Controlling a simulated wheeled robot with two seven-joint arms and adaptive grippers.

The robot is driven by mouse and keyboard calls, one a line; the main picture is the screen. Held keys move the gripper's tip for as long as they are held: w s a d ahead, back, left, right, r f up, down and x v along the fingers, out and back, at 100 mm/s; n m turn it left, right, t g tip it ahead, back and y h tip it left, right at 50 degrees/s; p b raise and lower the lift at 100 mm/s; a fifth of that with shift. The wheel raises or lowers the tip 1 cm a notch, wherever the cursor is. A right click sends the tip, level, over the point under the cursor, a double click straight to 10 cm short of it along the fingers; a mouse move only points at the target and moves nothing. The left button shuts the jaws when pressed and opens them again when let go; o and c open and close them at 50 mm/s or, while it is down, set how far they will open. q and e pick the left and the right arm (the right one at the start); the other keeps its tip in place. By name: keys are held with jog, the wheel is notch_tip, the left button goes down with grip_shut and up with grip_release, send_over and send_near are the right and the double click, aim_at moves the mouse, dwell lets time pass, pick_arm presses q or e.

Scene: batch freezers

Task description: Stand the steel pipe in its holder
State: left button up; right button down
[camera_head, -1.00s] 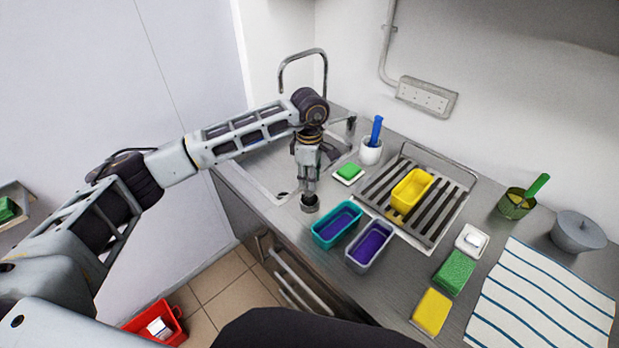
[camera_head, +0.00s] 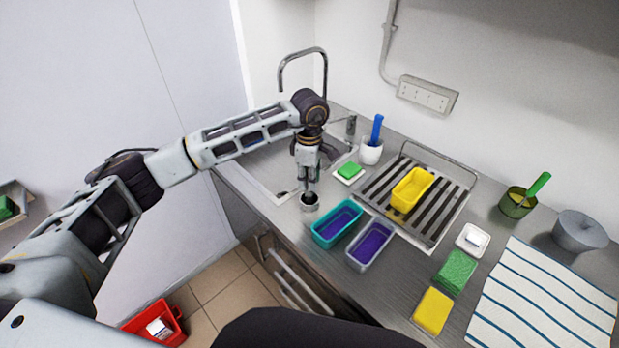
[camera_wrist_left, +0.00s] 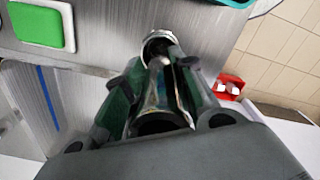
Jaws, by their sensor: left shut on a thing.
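My left gripper (camera_head: 308,184) points down above the counter's front edge, just right of the sink. It is shut on the steel pipe (camera_wrist_left: 159,92), a shiny tube between its fingers in the left wrist view. The holder (camera_head: 309,203) is a small round metal cup on the counter directly beneath the gripper; its rim also shows in the left wrist view (camera_wrist_left: 158,36). The pipe's far end is at the holder's mouth, but I cannot tell how deep it sits. The fingers hide much of the pipe. My right gripper is not in view.
A teal tub (camera_head: 337,223) and a grey tub (camera_head: 370,246) stand close right of the holder. A white dish with a green sponge (camera_head: 349,170) lies behind. The sink (camera_head: 262,168) is to the left. A drying rack (camera_head: 432,222) holds a yellow tub (camera_head: 411,189).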

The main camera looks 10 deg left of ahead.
pick_arm(q)
jog(key=shift+f, duration=0.2)
jog(key=o, duration=0.6)
jog(key=shift+r+p, duration=1.3)
jog(key=shift+r, duration=2.5)
jog(key=shift+r+p, duration=0.65)
jog(key=shift+r, duration=1)
